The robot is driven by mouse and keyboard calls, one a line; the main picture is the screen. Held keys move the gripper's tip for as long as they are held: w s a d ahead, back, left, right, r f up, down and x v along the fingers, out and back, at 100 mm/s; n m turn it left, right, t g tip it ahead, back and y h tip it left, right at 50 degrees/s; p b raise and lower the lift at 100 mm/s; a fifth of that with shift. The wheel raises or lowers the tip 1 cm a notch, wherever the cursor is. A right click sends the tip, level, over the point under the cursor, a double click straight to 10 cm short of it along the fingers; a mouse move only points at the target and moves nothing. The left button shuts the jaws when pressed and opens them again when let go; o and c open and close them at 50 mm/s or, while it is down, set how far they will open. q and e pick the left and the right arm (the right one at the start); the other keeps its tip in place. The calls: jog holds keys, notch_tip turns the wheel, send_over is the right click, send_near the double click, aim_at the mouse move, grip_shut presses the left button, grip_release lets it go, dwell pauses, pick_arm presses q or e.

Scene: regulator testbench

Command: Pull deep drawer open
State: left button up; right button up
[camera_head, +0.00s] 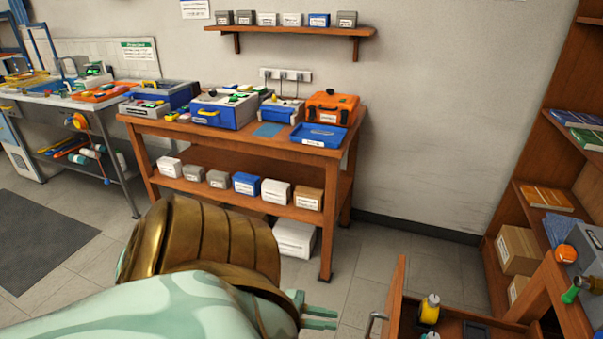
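A wooden drawer stands out at the bottom right, with its front panel (397,293) facing left and its inside showing from above. A curved metal handle (374,323) is on the outer face of that panel. My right gripper is not in view.
A wooden bench (340,152) with cases and a blue tray (318,135) stands against the back wall, boxes on its lower shelf. A tall wooden shelf (505,190) is at the right. Tiled floor (350,275) is clear between bench and drawer.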

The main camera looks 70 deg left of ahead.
pick_arm(q)
jog(key=v, duration=0.6)
dwell(0.4)
